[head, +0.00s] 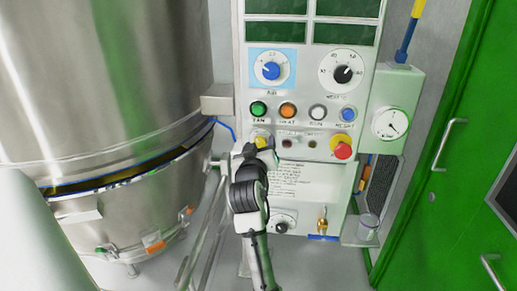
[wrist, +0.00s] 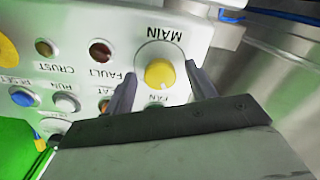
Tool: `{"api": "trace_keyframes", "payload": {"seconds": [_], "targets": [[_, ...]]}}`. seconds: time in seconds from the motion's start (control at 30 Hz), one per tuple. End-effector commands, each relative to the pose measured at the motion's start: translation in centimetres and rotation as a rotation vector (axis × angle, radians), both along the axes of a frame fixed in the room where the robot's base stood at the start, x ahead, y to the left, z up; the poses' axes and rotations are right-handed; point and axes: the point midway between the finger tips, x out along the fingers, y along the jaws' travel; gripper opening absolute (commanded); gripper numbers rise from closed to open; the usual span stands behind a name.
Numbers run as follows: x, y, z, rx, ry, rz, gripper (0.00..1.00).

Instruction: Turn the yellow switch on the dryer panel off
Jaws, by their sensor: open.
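The yellow switch (wrist: 160,73) is a round knob on a pale round plate labelled MAIN. In the head view the yellow switch (head: 263,141) sits at the lower left of the dryer panel (head: 311,105), partly hidden by my gripper (head: 262,151). In the wrist view my gripper (wrist: 160,76) is open, with one finger on each side of the knob. I cannot tell whether the fingers touch it. The way the knob is turned is not clear.
FAULT (wrist: 101,50) and CRUST (wrist: 44,47) lamps sit beside the switch. A row of buttons, including the green one (head: 258,109), is above. A red emergency knob (head: 342,150) is to the right. A steel vessel (head: 110,80) stands left and a green door (head: 450,150) right.

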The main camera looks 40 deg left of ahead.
Motion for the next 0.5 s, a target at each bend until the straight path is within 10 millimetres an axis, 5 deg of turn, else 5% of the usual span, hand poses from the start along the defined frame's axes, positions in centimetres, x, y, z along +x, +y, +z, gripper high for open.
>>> {"api": "trace_keyframes", "payload": {"seconds": [0.17,0.5], "targets": [[-1.2,-0.7,-0.2,0.001,-0.001,0.002,0.56],[-7.6,-4.6,-0.4,0.002,-0.002,0.002,0.56]]}}
